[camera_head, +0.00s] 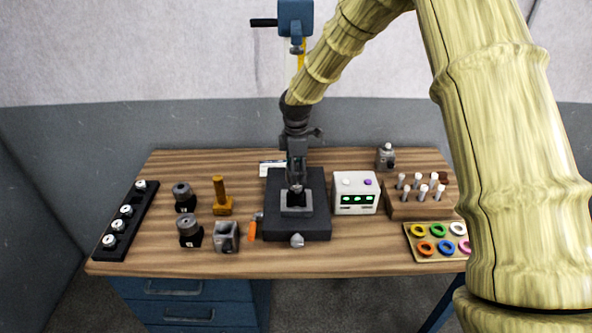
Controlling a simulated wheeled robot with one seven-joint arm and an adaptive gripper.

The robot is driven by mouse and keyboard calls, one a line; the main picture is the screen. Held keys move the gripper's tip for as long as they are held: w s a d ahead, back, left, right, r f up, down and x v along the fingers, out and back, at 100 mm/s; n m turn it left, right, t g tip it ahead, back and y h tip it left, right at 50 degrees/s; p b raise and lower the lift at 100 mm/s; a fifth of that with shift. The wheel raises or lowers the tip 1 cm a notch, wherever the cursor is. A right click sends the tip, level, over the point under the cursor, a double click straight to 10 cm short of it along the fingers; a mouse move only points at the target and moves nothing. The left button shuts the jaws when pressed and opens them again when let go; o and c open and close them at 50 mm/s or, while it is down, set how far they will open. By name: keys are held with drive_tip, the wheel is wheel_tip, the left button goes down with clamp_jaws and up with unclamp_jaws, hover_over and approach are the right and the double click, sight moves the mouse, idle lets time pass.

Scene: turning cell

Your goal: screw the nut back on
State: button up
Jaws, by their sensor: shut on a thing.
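My gripper (296,184) points straight down over the middle of a black base (313,232) on the bench. It is shut on a small grey piece at its tips, which looks like the nut but is mostly hidden by the fingers. Directly under the fingertips is a grey square fixture (297,210) on the base. I cannot tell whether the nut touches a thread there, as any stud is hidden. A light grey knob-like piece (297,240) shows at the base's front edge.
A white box with green lights (356,194) and a brown peg block (418,199) stand to the right. A tray of coloured rings (438,240) lies front right. An orange-brown post (221,197), dark round parts (189,231) and a black rack (126,220) are left. A blue-headed column (296,20) rises behind.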

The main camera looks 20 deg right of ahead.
drive_tip(key=shift+f+b, duration=0.8)
drive_tip(key=shift+f, duration=1.5)
drive_tip(key=shift+d, duration=0.1)
drive_tip(key=shift+f, duration=0.55)
idle(0.7)
drive_tip(key=o, duration=1.2)
drive_tip(key=shift+r, duration=3.75)
